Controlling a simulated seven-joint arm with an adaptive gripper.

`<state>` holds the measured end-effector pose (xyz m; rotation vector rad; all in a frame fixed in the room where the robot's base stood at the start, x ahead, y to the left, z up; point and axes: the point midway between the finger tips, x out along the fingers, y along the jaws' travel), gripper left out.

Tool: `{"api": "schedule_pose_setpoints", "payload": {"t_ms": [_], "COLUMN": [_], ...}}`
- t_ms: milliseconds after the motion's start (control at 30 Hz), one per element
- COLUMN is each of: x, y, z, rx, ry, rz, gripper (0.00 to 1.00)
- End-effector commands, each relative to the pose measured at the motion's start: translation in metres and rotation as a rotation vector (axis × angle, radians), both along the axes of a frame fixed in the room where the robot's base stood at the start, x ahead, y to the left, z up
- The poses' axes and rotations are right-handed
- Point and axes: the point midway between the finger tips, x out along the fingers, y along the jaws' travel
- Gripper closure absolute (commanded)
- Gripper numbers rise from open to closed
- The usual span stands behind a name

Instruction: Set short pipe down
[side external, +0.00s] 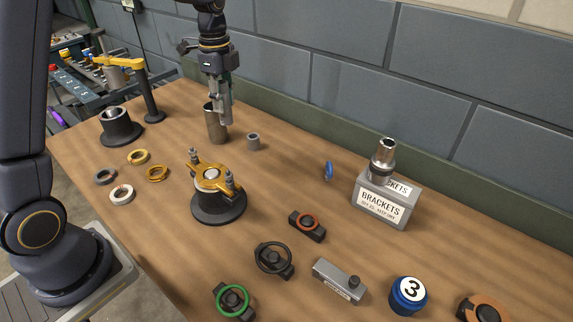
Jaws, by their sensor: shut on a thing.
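The short pipe (213,128) is a brownish-grey metal cylinder, upright, towards the back of the wooden table. My gripper (223,116) points down at the pipe's upper right side and is shut on it. The fingers cover part of the pipe. The pipe's lower end is at or just above the tabletop; I cannot tell whether it touches.
A small grey sleeve (253,142) stands close to the pipe's right. A black fixture with a yellow clamp (210,177) is in front. A brackets box (384,203) stands right, with a metal fitting (383,154) on top. Several rings lie left; table between is clear.

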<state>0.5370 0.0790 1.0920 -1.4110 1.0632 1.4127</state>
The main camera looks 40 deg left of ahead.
Motion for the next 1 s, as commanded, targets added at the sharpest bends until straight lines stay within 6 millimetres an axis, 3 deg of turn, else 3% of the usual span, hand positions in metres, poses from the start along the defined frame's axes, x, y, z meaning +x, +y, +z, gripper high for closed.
{"api": "schedule_pose_setpoints", "payload": {"t_ms": [33, 200, 300, 400, 533, 667, 767, 1000], "x": [-0.001, -0.023, -0.044, -0.066, -0.089, -0.096, -0.085, -0.038], "y": [0.033, 0.130, 0.176, 0.210, 0.235, 0.248, 0.259, 0.294], "z": [-0.002, -0.010, -0.016, -0.022, -0.029, -0.033, -0.040, -0.066], "rx": [0.000, 0.000, -0.001, -0.001, -0.001, -0.001, 0.000, 0.001], "ry": [-0.001, 0.000, 0.000, -0.001, -0.001, -0.001, -0.002, -0.002], "rz": [0.070, 0.286, 0.397, 0.484, 0.558, 0.590, 0.594, 0.593], "gripper": [1.00, 1.00, 1.00, 1.00, 1.00, 1.00, 1.00, 1.00]}}
